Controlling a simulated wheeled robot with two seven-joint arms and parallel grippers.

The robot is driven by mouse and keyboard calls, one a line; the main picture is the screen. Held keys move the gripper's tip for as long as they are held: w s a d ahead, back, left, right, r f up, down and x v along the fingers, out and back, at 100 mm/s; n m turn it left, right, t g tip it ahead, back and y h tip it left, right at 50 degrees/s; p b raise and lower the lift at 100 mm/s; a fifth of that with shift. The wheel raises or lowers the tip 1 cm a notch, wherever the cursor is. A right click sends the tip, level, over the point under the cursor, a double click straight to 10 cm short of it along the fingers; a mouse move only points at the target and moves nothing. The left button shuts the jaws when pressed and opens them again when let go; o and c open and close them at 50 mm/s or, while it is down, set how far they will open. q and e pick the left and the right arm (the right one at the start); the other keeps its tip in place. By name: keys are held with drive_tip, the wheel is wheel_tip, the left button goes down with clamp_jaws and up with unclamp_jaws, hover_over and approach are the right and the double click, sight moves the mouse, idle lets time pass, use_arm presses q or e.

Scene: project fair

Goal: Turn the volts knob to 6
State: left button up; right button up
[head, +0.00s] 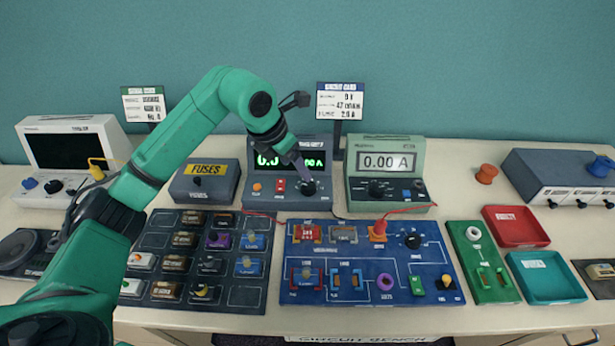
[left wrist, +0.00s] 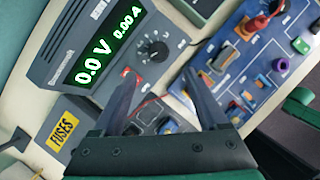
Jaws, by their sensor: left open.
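The grey power supply (head: 238,193) stands at the back middle of the bench. Its green display reads 0.0 V and 0.00 A in the left wrist view (left wrist: 108,46). Its black volts knob (head: 309,188) is on the lower right of the front panel. In the left wrist view the knob (left wrist: 158,51) has a ring of small marks around it; I cannot read its pointer surely. My left gripper (head: 299,163) is over the front of the supply, close to the knob. In the left wrist view the gripper (left wrist: 160,77) is open and empty, its fingers apart and short of the knob.
The blue circuit board (head: 335,262) and a dark parts tray (head: 233,296) lie in front. Red leads cross the bench near the supply. A sign (head: 339,102) stands behind.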

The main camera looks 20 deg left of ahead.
use_arm(q)
drive_tip(key=p, duration=0.1)
hover_over(308, 185)
drive_tip(key=s+a, duration=0.1)
drive_tip(key=s, duration=0.1)
drive_tip(key=f, duration=0.4)
drive_tip(key=shift+s+f, duration=0.2)
drive_tip(key=shift+f, duration=0.1)
drive_tip(key=p+x, duration=0.1)
drive_tip(key=x, duration=0.3)
drive_tip(key=shift+w, duration=0.15)
drive_tip(key=shift+w+f, duration=0.1)
drive_tip(key=shift+f, duration=0.25)
drive_tip(key=shift+d+f, duration=0.1)
drive_tip(key=shift+f, duration=0.05)
clamp_jaws()
use_arm(e)
drive_tip(key=shift+w+a+r, duration=0.1)
drive_tip(key=shift+w+r, duration=0.25)
drive_tip(key=shift+r, duration=0.25)
drive_tip(key=shift+w+a+r, duration=0.1)
drive_tip(key=shift+w+r, duration=0.2)
drive_tip(key=shift+r, duration=0.25)
